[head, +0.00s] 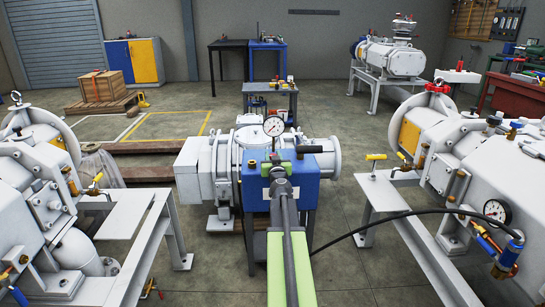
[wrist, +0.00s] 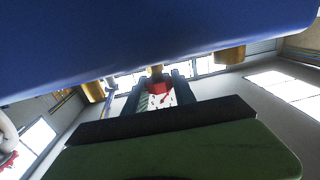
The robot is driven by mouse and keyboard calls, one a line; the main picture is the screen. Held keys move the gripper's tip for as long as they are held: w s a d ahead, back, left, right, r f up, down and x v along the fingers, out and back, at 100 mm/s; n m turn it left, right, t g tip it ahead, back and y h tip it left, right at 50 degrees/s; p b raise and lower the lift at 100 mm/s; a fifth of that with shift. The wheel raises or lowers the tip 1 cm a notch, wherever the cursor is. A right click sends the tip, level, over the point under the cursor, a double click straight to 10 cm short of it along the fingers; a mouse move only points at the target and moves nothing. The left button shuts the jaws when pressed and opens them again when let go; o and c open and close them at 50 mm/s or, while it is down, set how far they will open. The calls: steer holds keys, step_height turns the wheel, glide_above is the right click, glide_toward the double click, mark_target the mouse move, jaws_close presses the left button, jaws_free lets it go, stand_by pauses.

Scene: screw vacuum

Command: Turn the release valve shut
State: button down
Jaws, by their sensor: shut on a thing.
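The blue block (head: 306,185) with a round gauge (head: 273,126) on top stands in front of a white pump (head: 200,170), in the middle of the head view. My gripper (head: 278,168) is up against this block, and my arm hides its front. In the wrist view the blue block (wrist: 150,40) fills the top. A small red part (wrist: 158,88), seemingly the release valve's handle, sits between the dark fingers of my gripper (wrist: 157,97), below a brass fitting (wrist: 155,72). The jaws are shut on it. I cannot tell the handle's angle.
White pumps on frames stand close on the left (head: 50,190) and right (head: 480,180). A black hose (head: 400,214) curves from the block toward the right pump. A small bench (head: 270,95) stands behind. Open floor lies on both sides of my arm.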

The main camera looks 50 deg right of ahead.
steer(key=m+g+h, duration=0.3)
steer(key=shift+w+g, duration=0.15)
steer(key=shift+g, duration=0.15)
steer(key=shift+m+g+h, duration=0.4)
steer(key=shift+g, duration=0.1)
steer(key=shift+s, duration=0.2)
steer(key=c, duration=1)
jaws_free()
steer(key=shift+c, duration=0.2)
